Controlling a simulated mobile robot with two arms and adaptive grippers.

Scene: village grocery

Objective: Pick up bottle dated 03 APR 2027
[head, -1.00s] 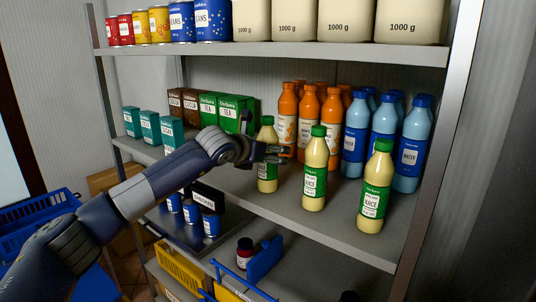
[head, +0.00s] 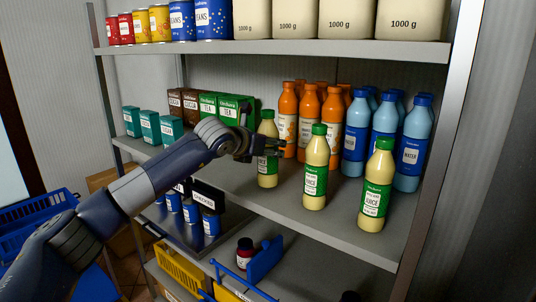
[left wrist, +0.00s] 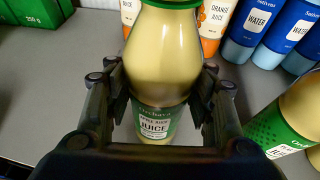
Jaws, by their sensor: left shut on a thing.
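My left gripper (head: 266,146) is shut on the left juice bottle (head: 267,127), which is upright. In the left wrist view this bottle (left wrist: 163,65) fills the space between the two fingers (left wrist: 160,98). The middle juice bottle (head: 316,170) and the right juice bottle (head: 376,190) stand apart from it to the right. The printed dates are too small to read. My right gripper is not in view.
Orange juice bottles (head: 308,115) and blue water bottles (head: 412,145) stand behind the juice bottles. Green tea boxes (head: 229,108) stand at the left behind my arm. The upper shelf (head: 270,47) is overhead. The front of the middle shelf (head: 265,205) has free room.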

